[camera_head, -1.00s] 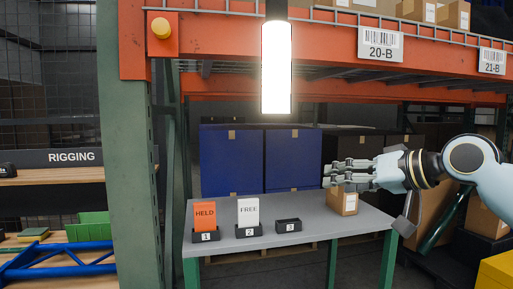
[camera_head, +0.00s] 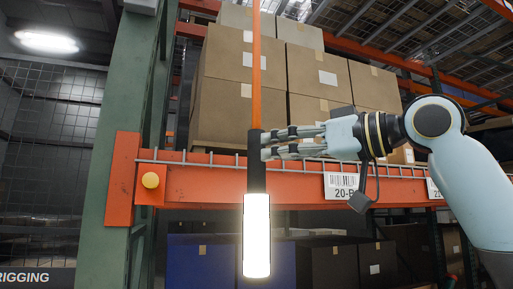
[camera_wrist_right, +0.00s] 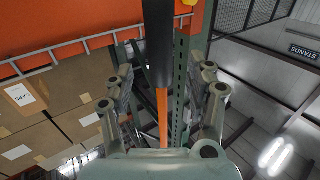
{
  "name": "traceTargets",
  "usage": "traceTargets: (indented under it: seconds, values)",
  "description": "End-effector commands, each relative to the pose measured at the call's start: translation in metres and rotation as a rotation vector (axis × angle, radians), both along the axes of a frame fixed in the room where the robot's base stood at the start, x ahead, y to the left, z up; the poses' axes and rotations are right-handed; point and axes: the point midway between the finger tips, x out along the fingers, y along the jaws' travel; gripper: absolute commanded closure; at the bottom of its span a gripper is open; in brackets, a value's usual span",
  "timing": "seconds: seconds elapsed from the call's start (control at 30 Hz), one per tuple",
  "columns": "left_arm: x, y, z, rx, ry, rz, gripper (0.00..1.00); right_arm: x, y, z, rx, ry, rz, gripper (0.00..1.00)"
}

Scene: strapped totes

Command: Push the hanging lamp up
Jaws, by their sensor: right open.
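The hanging lamp (camera_head: 257,235) is a glowing white tube with a black upper part, hanging upright from an orange cord (camera_head: 256,70). My right gripper (camera_head: 267,144) is open, its fingers pointing left, level with the top of the black part. In the right wrist view the lamp's black part (camera_wrist_right: 158,45) and orange cord (camera_wrist_right: 163,120) run between the two spread fingers. I cannot tell whether a finger touches it. The glowing tube is outside the wrist view. My left gripper is not in view.
An orange rack beam (camera_head: 210,185) with a wire edge runs behind the lamp, with stacked cardboard boxes (camera_head: 225,70) above it. Blue bins (camera_head: 200,262) sit below.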

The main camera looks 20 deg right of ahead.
Motion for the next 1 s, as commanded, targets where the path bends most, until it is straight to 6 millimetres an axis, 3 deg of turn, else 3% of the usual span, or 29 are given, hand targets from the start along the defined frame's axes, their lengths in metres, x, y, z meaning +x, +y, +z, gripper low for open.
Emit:
traceTargets:
  seconds: [0.4, 0.77, 1.0]
  values:
    - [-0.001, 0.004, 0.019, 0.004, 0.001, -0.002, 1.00, 0.044, 0.032, 0.001, 0.002, 0.002, 0.002, 0.45]
    - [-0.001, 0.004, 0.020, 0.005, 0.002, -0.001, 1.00, 0.049, 0.036, -0.001, -0.001, 0.002, 0.001, 0.45]
    - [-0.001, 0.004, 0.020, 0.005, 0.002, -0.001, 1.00, 0.049, 0.036, -0.001, -0.001, 0.002, 0.000, 0.72]
